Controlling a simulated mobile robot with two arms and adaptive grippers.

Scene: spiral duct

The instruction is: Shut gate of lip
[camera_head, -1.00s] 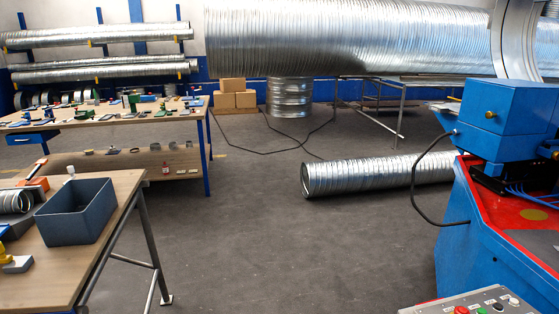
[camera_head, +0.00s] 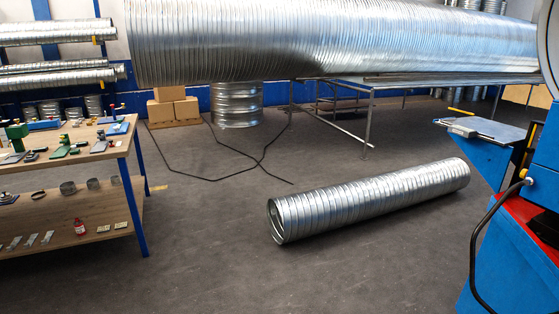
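I cannot make out a lip or its gate for certain. A blue machine (camera_head: 508,262) stands at the right edge, cut off by the frame, with a red top surface and a black cable hanging in front. Behind it a grey plate (camera_head: 495,133) sits on a blue support and bears a small device with a yellow bar (camera_head: 461,129). A yellow and black upright part (camera_head: 528,148) stands beside the plate. Neither of my grippers is in view.
A spiral duct (camera_head: 370,200) lies on the floor mid-view. A workbench (camera_head: 75,205) with tools stands at left. Boxes (camera_head: 173,110), a large duct (camera_head: 330,40) and a metal stand (camera_head: 370,120) are behind. A dark cable (camera_head: 220,180) lies on the floor. The front floor is clear.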

